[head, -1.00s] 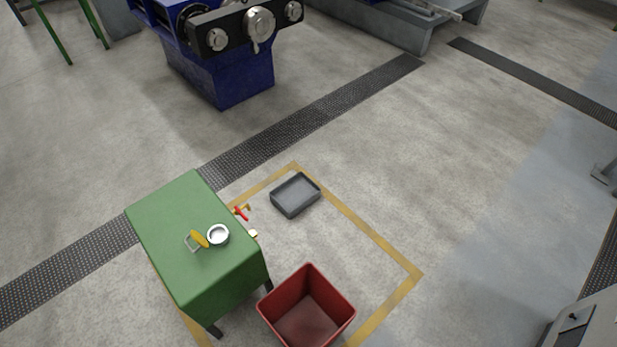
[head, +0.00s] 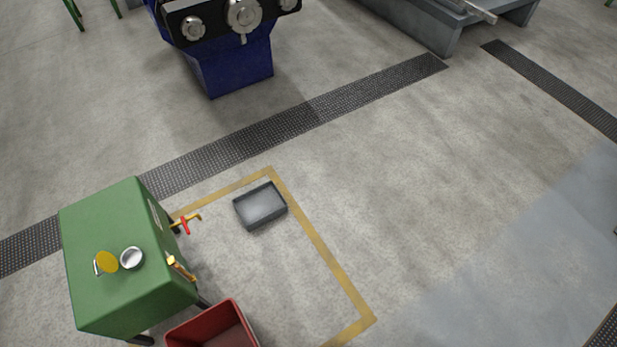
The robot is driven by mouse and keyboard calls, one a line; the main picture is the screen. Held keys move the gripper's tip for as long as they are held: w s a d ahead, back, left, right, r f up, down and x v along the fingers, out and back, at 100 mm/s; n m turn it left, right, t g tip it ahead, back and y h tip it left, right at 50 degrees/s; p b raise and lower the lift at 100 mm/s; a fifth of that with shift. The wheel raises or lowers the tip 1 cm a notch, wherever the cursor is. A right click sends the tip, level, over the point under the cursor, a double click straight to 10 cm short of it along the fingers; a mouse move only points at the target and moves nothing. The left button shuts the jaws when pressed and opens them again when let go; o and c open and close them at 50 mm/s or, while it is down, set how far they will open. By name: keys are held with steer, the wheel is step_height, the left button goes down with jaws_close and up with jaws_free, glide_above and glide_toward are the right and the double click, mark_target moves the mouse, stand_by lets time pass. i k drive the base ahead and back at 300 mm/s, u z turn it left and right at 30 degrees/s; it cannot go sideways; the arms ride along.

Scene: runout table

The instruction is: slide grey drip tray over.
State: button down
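The grey drip tray (head: 260,206) is a shallow, dark-rimmed rectangular pan. In the head view it lies flat on the concrete floor, just inside the far corner of the yellow floor outline. It stands apart from the green tank (head: 128,255), to the right of the tank's red-handled tap (head: 184,224). The tap's spout points toward the tray but does not reach over it. My gripper is not in view.
A red bin (head: 213,328) stands at the bottom, near the tank, partly cut off. Yellow tape (head: 318,243) marks the floor. A dark grating strip (head: 290,122) crosses behind, with a blue machine (head: 232,62) beyond. Open floor lies to the right.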

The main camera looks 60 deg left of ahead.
mark_target(264, 203)
steer(key=i, duration=0.2)
steer(key=u, duration=2.15)
steer(key=i, duration=1.85)
steer(key=u, duration=2.75)
steer(key=i, duration=0.5)
steer(key=z, duration=1.25)
